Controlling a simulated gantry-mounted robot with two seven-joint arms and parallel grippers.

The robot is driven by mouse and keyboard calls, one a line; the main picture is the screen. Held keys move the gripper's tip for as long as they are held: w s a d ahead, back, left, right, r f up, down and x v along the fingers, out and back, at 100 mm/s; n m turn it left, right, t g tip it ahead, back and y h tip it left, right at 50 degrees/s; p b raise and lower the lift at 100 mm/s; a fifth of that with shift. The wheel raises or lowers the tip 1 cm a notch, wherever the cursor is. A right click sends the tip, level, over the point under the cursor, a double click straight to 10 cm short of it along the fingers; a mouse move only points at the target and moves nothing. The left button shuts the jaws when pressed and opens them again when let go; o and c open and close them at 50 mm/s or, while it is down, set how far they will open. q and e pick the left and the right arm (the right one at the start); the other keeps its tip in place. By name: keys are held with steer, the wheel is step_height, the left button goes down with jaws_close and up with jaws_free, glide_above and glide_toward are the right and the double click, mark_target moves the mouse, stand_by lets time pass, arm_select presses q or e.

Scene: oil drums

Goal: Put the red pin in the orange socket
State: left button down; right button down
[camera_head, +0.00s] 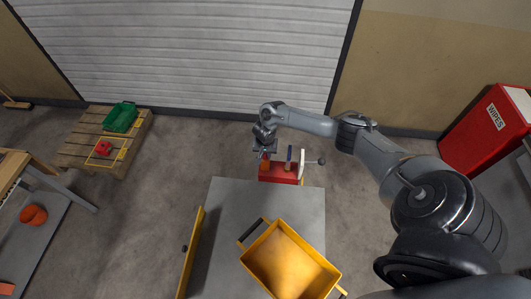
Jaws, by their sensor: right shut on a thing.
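My right gripper (265,153) comes in from the right and points down over the left end of a red block (278,174). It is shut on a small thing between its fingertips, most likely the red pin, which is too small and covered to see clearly. An orange piece (265,164), which looks like the orange socket, stands at the left end of the block, directly below the fingertips. I cannot tell whether the pin is inside it or just above. My left gripper is not in view.
A blue upright piece (289,154) and a white plate (302,160) with a dark knob stand close to the gripper's right. A yellow bin (286,262) sits in front on the grey surface (228,215). A pallet (75,150) with a green crate (119,117) lies far left.

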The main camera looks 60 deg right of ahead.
steer(key=c, duration=0.9)
jaws_free()
steer(key=shift+c, duration=0.2)
steer(key=o, duration=0.7)
steer(key=shift+c, duration=0.2)
steer(key=shift+r+p, duration=0.5)
steer(key=shift+p, duration=0.25)
steer(key=shift+r+p, duration=0.95)
steer(key=shift+p, duration=0.5)
